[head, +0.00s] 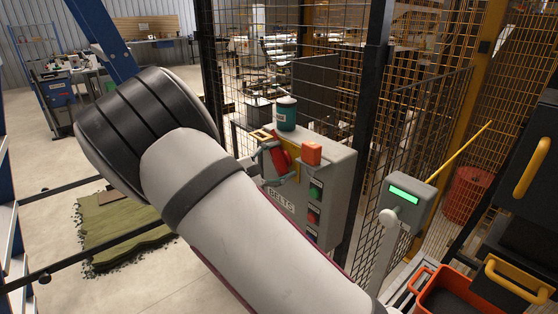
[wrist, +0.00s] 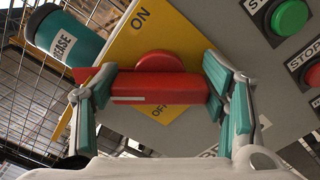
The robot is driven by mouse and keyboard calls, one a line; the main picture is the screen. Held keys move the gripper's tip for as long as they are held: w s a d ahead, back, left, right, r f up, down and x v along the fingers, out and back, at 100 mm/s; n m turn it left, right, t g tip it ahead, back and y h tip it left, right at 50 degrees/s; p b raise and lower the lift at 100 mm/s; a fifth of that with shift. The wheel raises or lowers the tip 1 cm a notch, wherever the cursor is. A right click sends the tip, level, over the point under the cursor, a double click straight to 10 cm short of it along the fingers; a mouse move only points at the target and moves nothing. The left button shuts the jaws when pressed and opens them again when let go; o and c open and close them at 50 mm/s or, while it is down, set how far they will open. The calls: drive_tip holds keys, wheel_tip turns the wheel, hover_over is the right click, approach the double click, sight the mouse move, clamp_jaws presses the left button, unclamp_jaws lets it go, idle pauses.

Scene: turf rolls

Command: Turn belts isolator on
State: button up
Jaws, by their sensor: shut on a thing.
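The red isolator handle (wrist: 150,88) sits on a yellow plate (wrist: 185,32) marked ON and OFF. In the wrist view, the handle lies nearly level across the picture, with ON above it and OFF below it. I cannot tell which mark it points to. My gripper (wrist: 158,92) is shut on the handle, with one teal-padded finger at each end. In the head view, my gripper (head: 274,163) is at the front of the grey BELTS box (head: 333,190), and the red handle (head: 281,159) shows partly behind the fingers. My arm hides the box's lower left.
Green (wrist: 289,18) and red STOP buttons (wrist: 313,74) are close to my right finger. Mesh fencing (head: 300,85) stands behind. A grey post with a green display (head: 404,195) stands right.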

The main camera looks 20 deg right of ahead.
drive_tip(key=m, duration=0.4)
drive_tip(key=shift+s+f+p, duration=0.1)
drive_tip(key=shift+p, duration=0.25)
drive_tip(key=shift+f+m+p, duration=0.1)
drive_tip(key=shift+m+p, duration=0.2)
drive_tip(key=shift+m, duration=1.7)
drive_tip(key=o, duration=1.2)
drive_tip(key=shift+c, duration=0.2)
drive_tip(key=v, duration=1.2)
